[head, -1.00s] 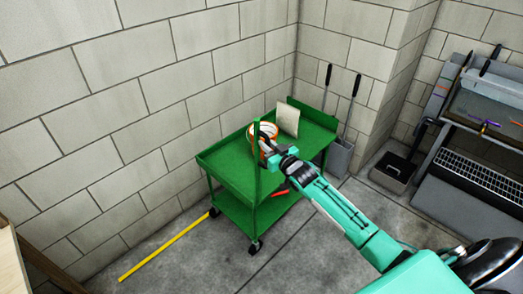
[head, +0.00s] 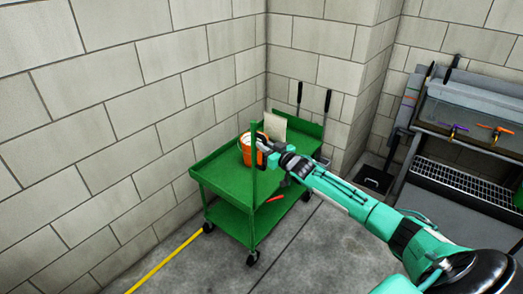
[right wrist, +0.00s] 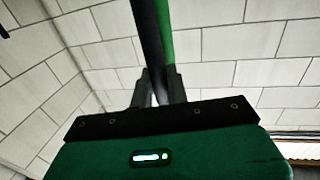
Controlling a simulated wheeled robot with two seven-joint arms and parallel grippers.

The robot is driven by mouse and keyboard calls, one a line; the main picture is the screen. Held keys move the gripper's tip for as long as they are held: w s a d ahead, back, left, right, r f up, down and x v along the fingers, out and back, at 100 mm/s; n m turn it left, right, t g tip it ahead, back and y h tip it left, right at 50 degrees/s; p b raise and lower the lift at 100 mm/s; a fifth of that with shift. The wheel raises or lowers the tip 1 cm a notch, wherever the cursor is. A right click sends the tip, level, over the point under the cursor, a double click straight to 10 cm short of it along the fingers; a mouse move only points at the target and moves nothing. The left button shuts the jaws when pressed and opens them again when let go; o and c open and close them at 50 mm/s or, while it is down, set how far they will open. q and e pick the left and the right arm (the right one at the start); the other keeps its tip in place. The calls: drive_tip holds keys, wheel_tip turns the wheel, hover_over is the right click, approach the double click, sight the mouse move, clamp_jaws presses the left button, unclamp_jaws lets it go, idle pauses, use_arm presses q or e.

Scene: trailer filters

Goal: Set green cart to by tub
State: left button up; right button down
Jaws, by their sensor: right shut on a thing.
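The green cart (head: 236,218), with two shelves and dark wheels, stands near the left wall and the corner. In the right wrist view the fingers (right wrist: 157,86) close around a dark and green bar. A grey tub-like sink unit (head: 470,112) with orange and purple taps stands at the right wall; I cannot tell for sure that it is the tub. My left gripper is out of view.
An orange-and-white bucket (head: 245,152) and a pale flat pad (head: 275,128) are on the cart top, a red item (head: 275,198) lower down. A dark floor box (head: 375,180) sits beside the sink.

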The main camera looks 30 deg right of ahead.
drive_tip(key=shift+d+r, duration=0.25)
drive_tip(key=c, duration=1.5)
unclamp_jaws()
drive_tip(key=shift+o, duration=0.2)
drive_tip(key=shift+f, duration=0.15)
drive_tip(key=shift+a, duration=0.1)
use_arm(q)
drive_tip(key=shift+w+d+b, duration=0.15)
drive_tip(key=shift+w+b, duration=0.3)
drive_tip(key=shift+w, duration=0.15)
use_arm(e)
drive_tip(key=s+d, duration=0.2)
drive_tip(key=s, duration=1.1)
drive_tip(key=shift+s, duration=0.3)
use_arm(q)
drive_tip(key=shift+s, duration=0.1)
use_arm(e)
drive_tip(key=shift+d, duration=0.1)
